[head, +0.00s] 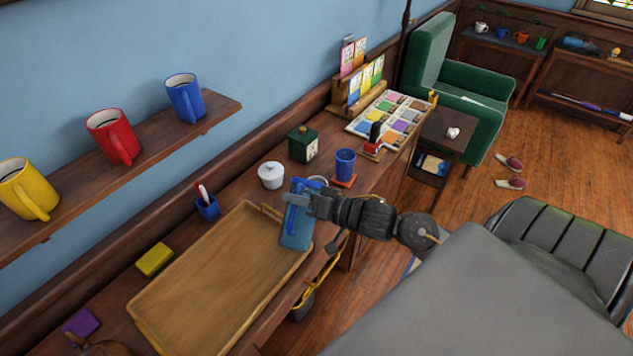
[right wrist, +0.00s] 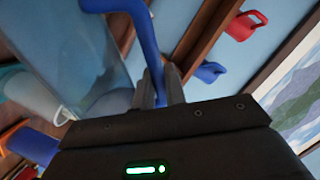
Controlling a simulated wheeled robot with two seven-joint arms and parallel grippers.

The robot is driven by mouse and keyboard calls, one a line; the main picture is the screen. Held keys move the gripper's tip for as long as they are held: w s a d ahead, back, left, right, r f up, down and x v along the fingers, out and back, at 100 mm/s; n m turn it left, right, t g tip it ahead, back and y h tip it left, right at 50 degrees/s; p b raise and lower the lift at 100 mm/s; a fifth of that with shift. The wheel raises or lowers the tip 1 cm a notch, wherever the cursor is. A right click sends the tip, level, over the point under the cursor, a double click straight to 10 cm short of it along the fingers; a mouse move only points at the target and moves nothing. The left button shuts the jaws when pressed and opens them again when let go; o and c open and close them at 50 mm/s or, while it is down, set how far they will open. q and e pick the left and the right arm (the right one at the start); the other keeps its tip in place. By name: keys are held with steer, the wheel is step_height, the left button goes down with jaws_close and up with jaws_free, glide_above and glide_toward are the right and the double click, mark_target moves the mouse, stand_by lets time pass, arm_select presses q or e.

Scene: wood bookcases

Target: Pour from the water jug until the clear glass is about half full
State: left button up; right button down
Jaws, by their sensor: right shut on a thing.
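The water jug (head: 296,236) is blue and see-through with a blue handle. My right gripper (head: 312,204) is shut on the handle and holds the jug at the tray's right end. In the right wrist view the fingers (right wrist: 162,88) close on the handle (right wrist: 143,35), and the jug's clear wall (right wrist: 60,45) fills the upper left. A pale round rim (head: 318,180) just behind the jug may be the clear glass; the jug and gripper hide most of it, and its fill cannot be seen. No water stream is visible. My left gripper is not in view.
A wooden tray (head: 205,285) covers the desk's front. Mugs (head: 113,136) line the wall shelf above.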

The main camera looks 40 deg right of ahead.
steer(key=shift+w+d+r+m, duration=0.25)
steer(key=shift+d+m, duration=0.1)
steer(key=shift+m, duration=0.15)
stand_by(0.6)
steer(key=shift+w+d+r+m+p, duration=0.2)
steer(key=shift+d+r+m+p, duration=0.15)
steer(key=shift+r+p, duration=0.2)
stand_by(2.2)
